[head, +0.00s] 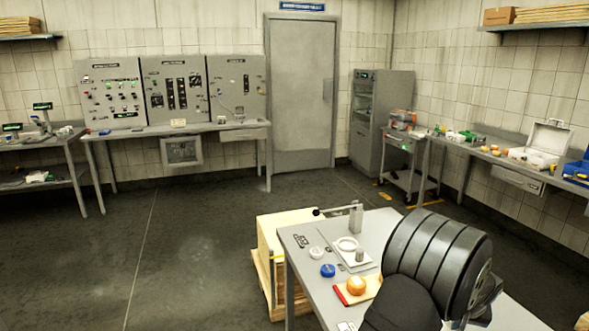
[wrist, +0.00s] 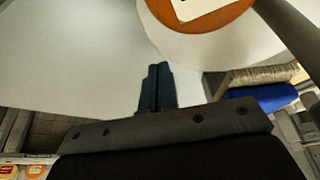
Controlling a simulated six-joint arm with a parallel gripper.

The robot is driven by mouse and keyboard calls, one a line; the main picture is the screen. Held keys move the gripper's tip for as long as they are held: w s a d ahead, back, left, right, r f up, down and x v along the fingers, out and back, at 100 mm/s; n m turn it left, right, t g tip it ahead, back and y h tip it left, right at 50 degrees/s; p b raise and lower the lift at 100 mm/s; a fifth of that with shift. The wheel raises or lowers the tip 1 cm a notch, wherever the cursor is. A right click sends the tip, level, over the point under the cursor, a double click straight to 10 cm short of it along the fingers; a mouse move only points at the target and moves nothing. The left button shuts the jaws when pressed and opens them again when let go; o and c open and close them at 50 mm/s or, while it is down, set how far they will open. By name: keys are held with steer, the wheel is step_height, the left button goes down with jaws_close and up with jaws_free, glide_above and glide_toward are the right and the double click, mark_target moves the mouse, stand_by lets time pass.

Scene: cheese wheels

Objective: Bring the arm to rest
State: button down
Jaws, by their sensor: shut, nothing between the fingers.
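My gripper (wrist: 157,86) shows in the wrist view with its two dark fingers together and nothing between them. In the head view my dark arm covers the right of the near table, and the gripper cannot be made out there. In the wrist view an orange rounded thing with a white patch (wrist: 230,16) shows at the top, apart from the fingers.
A pale plate with a white ring (head: 346,244) and a grey upright post (head: 356,216) stand at the table's far side. A wooden crate (head: 277,232) stands behind the table's left edge. In the wrist view a blue thing (wrist: 276,98) lies right of the fingers.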

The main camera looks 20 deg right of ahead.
steer(key=shift+w+d+n, duration=0.15)
steer(key=shift+w+n, duration=0.65)
steer(key=shift+n, duration=0.1)
steer(key=c, duration=2.2)
jaws_free()
